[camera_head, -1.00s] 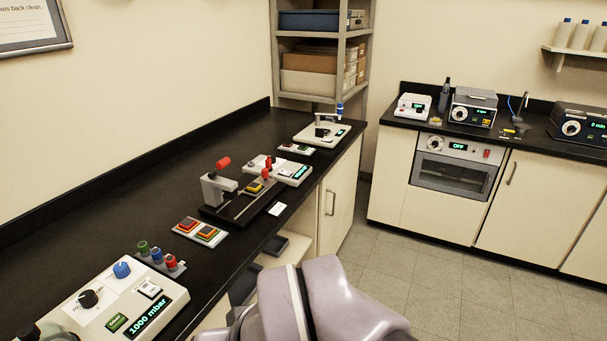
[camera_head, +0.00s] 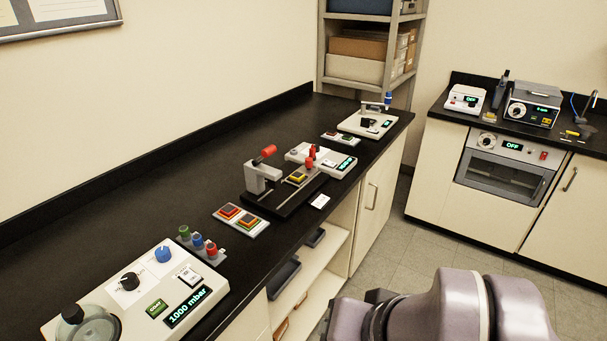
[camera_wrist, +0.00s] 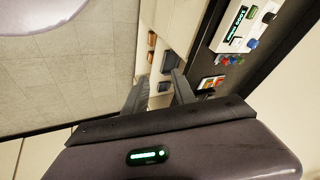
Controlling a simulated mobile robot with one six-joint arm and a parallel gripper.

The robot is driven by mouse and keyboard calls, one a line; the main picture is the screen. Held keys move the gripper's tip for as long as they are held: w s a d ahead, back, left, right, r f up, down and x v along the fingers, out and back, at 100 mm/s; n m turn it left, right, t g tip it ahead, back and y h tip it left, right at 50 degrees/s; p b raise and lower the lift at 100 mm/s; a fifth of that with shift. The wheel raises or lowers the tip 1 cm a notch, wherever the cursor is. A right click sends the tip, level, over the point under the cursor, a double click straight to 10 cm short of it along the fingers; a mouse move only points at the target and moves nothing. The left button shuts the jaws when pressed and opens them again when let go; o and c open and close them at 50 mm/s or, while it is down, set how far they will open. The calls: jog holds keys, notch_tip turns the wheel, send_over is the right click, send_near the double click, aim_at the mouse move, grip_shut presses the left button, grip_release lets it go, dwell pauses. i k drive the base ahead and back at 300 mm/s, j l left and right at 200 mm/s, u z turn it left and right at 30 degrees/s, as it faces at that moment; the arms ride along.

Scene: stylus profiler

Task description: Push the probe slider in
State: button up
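A black-based fixture (camera_head: 262,203) with a grey post, a red-handled lever (camera_head: 264,153) and rails stands mid-bench in the head view. A small yellow-topped block (camera_head: 297,177) and upright red knobs (camera_head: 311,155) sit at its right end, by a white unit with a green display (camera_head: 345,166). I cannot tell for sure which part is the probe slider. My gripper (camera_wrist: 160,75) shows in the wrist view with its two fingers apart and nothing between them. It is clear of the fixture, off the bench front. In the head view only my arm shows at lower right.
A white pressure unit reading 1000 mbar (camera_head: 140,295) stands at near left, with coloured knobs (camera_head: 200,245) beside it. A pad with coloured squares (camera_head: 241,219) and a far white instrument (camera_head: 374,124) share the bench. Open shelves (camera_head: 300,280) lie below. The floor (camera_head: 405,235) is clear.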

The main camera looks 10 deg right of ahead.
aim_at(307, 169)
jog(key=i+l, duration=0.2)
jog(key=i, duration=0.3)
jog(key=i+l+z, duration=0.1)
jog(key=i, duration=0.35)
jog(key=i+l, duration=0.25)
jog(key=i, duration=0.25)
jog(key=l+z, duration=0.05)
